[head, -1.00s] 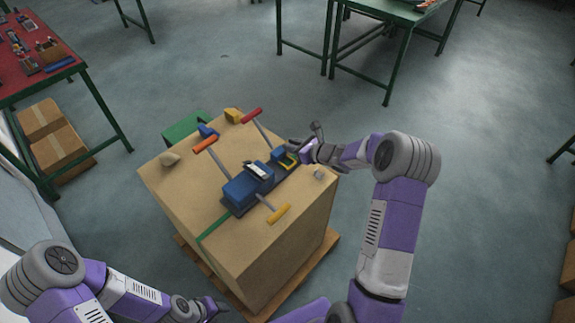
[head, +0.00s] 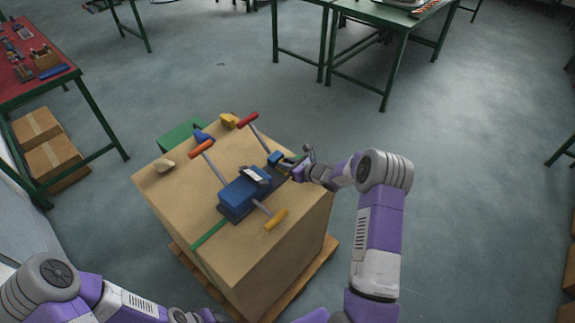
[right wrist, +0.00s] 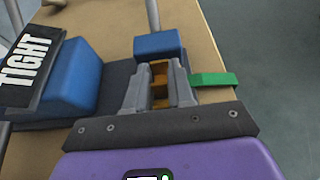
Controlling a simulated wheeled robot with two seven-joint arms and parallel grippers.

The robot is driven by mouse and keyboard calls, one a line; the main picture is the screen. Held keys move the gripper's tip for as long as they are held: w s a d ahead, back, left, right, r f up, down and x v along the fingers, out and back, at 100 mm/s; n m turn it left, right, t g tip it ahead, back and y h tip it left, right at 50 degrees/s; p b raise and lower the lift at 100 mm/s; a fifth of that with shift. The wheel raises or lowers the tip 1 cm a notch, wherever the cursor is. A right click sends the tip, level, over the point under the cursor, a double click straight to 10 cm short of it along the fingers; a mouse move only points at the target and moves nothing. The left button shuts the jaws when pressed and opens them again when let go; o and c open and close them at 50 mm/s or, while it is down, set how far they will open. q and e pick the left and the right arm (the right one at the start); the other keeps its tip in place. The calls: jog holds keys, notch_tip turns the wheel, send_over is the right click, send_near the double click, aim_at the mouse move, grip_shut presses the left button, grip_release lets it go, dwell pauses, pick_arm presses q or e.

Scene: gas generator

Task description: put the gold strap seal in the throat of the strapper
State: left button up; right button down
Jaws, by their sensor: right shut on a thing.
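The blue strapper (head: 240,194) sits on top of a large cardboard box, with red, orange and yellow handle grips. In the right wrist view its blue body (right wrist: 75,80) carries a TIGHT label, and a smaller blue block (right wrist: 158,45) stands just beyond my fingers. My right gripper (head: 297,170) is at the strapper's far right end. It is shut on the gold strap seal (right wrist: 159,82), which shows between the fingers. Whether the seal is seated in the throat I cannot tell. My left gripper (head: 205,316) is at the bottom edge, mostly cut off.
A green strap (right wrist: 213,79) sticks out right of my fingers and also runs down the cardboard box (head: 180,198) at front left. A red-topped bench (head: 35,70) stands left.

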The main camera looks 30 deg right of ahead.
jog(key=shift+s+f+b, duration=0.15)
jog(key=shift+f+b, duration=0.3)
jog(key=shift+b, duration=0.2)
jog(key=c, duration=1)
grip_release()
jog(key=shift+s+a+f, duration=0.1)
jog(key=shift+f, duration=0.15)
jog(key=shift+r+p, duration=0.35)
jog(key=shift+p, duration=0.15)
jog(key=v, duration=0.4)
jog(key=p+v, duration=0.1)
jog(key=v, duration=0.3)
jog(key=r+p+v, duration=0.1)
jog(key=v, duration=0.3)
jog(key=shift+w, duration=0.25)
